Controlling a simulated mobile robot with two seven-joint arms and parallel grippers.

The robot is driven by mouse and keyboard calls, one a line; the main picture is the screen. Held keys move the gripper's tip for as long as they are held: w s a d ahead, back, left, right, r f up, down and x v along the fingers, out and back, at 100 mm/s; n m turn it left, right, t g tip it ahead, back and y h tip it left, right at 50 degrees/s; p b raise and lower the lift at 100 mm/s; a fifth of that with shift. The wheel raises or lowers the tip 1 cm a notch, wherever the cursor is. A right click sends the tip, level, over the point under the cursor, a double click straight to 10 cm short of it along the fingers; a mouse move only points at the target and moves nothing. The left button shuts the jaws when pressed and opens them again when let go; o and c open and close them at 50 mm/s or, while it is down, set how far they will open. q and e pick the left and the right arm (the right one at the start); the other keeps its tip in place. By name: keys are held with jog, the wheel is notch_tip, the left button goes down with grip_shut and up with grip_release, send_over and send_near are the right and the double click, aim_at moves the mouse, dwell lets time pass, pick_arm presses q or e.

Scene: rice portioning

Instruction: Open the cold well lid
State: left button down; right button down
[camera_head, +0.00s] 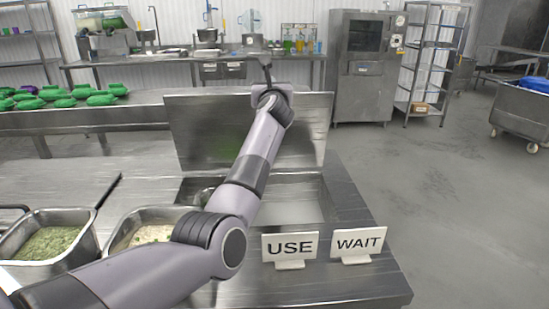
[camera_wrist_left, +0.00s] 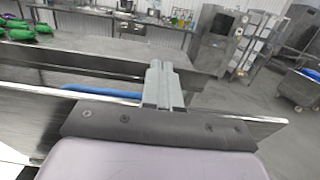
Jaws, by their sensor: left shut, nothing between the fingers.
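The cold well lid (camera_head: 198,128) is a flat metal panel standing raised, close to upright, at the back edge of the cold well. The cold well (camera_head: 298,194) is open in the counter, with a bare metal interior partly hidden by my arm. My left arm reaches across the well and in front of the lid. My left gripper (camera_head: 267,72) is at the lid's top edge, its fingers pointing past it. In the left wrist view, my left gripper (camera_wrist_left: 163,86) is shut and empty. Whether it touches the lid cannot be told. My right gripper is not in view.
A USE sign (camera_head: 289,247) and a WAIT sign (camera_head: 358,242) stand at the counter's front right. Two food pans, one with green contents (camera_head: 92,240) and one with pale contents (camera_head: 160,212), sit at left. Green items (camera_head: 60,101) lie on a counter behind.

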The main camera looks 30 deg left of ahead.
pick_arm(q)
jog(key=shift+w+a, duration=0.2)
jog(key=shift+w, duration=0.1)
dwell(0.4)
